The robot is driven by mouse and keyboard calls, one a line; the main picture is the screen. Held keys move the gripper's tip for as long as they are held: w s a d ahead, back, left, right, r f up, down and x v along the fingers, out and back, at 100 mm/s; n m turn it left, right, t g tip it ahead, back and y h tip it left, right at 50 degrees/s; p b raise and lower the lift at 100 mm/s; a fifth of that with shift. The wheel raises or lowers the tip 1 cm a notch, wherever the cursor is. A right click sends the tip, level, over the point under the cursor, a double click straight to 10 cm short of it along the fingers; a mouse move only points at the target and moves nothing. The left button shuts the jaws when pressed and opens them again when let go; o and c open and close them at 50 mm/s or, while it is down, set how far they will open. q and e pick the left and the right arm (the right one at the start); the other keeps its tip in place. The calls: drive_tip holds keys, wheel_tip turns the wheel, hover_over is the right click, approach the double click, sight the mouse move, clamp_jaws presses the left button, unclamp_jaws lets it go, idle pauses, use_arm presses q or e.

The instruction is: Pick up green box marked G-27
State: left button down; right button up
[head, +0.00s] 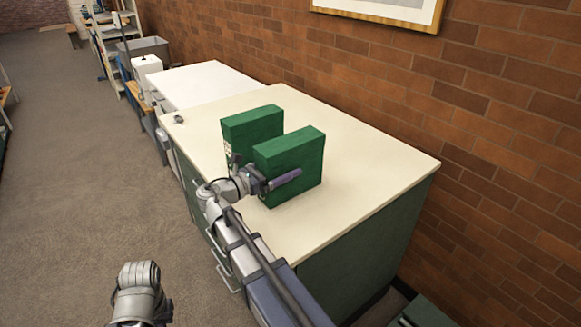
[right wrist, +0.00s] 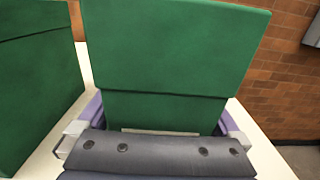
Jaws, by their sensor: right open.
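Two green upright boxes stand side by side on the cream cabinet top. The right-hand green box (head: 296,158) also fills the middle of the right wrist view (right wrist: 170,50). The left-hand green box (head: 252,125) shows at the left edge of the wrist view (right wrist: 38,85). A pale label shows partly on the left-hand box; I cannot read G-27 on either. My right gripper (head: 262,174) is open, with its purple fingers on either side of the right-hand box. In the wrist view the gripper (right wrist: 163,116) spans the box's lower part; contact is unclear.
The cabinet top (head: 370,165) is clear to the right of the boxes. A brick wall (head: 380,75) runs behind it. A white surface (head: 205,84) adjoins at the far end. A small dark object (head: 179,119) lies near the left edge. Carpet (head: 80,180) is open on the left.

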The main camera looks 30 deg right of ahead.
clamp_jaws()
idle(0.8)
